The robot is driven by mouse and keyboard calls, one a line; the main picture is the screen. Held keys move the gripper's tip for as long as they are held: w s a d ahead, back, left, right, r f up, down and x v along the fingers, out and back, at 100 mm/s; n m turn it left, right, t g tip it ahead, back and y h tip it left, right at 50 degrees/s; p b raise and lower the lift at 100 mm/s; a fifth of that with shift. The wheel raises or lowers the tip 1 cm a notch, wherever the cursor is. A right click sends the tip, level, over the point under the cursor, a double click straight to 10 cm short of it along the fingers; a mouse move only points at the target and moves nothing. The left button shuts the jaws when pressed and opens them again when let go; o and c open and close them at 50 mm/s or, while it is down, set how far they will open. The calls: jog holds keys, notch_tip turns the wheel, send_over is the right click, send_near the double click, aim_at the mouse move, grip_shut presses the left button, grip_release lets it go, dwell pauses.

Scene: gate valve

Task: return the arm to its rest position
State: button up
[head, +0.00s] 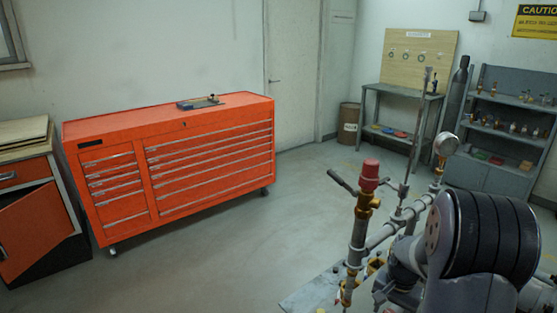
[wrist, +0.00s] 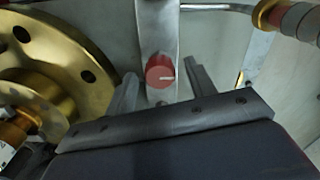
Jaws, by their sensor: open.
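My gripper (wrist: 165,82) shows in the wrist view with its two grey fingers apart and nothing between their inner faces that I can see held. A red round knob (wrist: 160,70) with a white mark, on a grey metal bar, appears between and beyond the fingertips. A large gold flange (wrist: 45,62) with bolt holes lies left of the left finger. In the head view my arm fills the lower right, and my gripper cannot be made out there.
The pipe assembly (head: 358,232) stands close beside my arm, with a red-topped fitting (head: 370,176) and a gauge (head: 447,145). An orange tool chest (head: 185,170) stands at left. Open floor (head: 265,235) lies between. A workbench (head: 395,90) and shelves (head: 510,122) stand behind.

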jog(key=m+p, duration=0.1)
jog(key=m, duration=0.3)
jog(key=shift+r+m, duration=0.3)
jog(key=shift+r, duration=0.6)
